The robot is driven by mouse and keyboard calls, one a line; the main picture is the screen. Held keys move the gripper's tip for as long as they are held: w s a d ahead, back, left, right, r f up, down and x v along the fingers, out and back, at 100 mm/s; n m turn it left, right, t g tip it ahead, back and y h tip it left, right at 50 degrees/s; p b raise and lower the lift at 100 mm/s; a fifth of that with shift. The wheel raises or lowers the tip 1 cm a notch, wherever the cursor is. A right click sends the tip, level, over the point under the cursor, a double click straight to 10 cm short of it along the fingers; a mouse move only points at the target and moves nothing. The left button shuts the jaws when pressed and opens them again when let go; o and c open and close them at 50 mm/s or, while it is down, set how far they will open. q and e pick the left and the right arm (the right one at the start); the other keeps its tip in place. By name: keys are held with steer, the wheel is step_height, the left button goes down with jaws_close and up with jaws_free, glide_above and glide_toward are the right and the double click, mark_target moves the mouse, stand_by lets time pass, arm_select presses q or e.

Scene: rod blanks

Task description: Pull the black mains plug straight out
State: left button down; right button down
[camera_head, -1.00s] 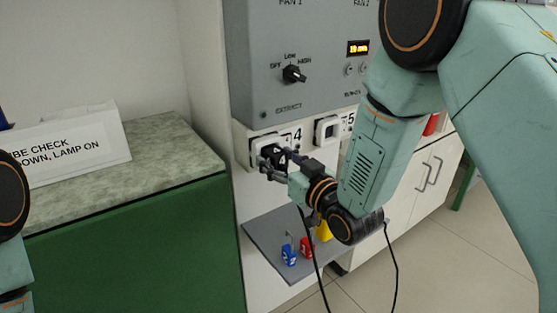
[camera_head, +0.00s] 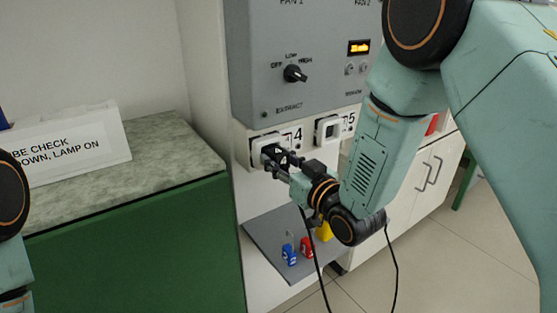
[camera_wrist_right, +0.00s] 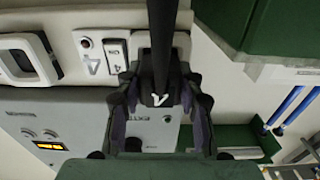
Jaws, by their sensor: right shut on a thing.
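The black mains plug (camera_wrist_right: 160,97), marked 4, sits between the two fingers of my right gripper (camera_wrist_right: 160,108) in the right wrist view, with its thick black cable (camera_wrist_right: 162,35) running up the picture. In the head view my right gripper (camera_head: 279,160) is shut on the plug in front of the white socket 4 (camera_head: 256,146). The fingers hide most of the plug there, and I cannot tell how deep it sits in the socket. My left gripper is out of view; only part of my left arm shows at the left edge.
The white socket 5 (camera_head: 328,129) is close on the right. The grey control panel (camera_head: 330,95) is above. Blue (camera_head: 289,254) and red (camera_head: 307,246) padlocks stand on a grey shelf (camera_head: 265,240) below, with a yellow thing (camera_head: 324,231) partly hidden. A green cabinet (camera_head: 140,250) is at left.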

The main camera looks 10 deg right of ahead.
steer(key=shift+s+d, duration=0.2)
steer(key=shift+s, duration=0.3)
steer(key=shift+s, duration=0.25)
steer(key=shift+s+d, duration=0.2)
steer(key=shift+s, duration=0.05)
steer(key=shift+p+v, duration=0.45)
steer(key=shift+v, duration=0.95)
steer(key=shift+p+v, duration=0.65)
steer(key=shift+v, duration=2.3)
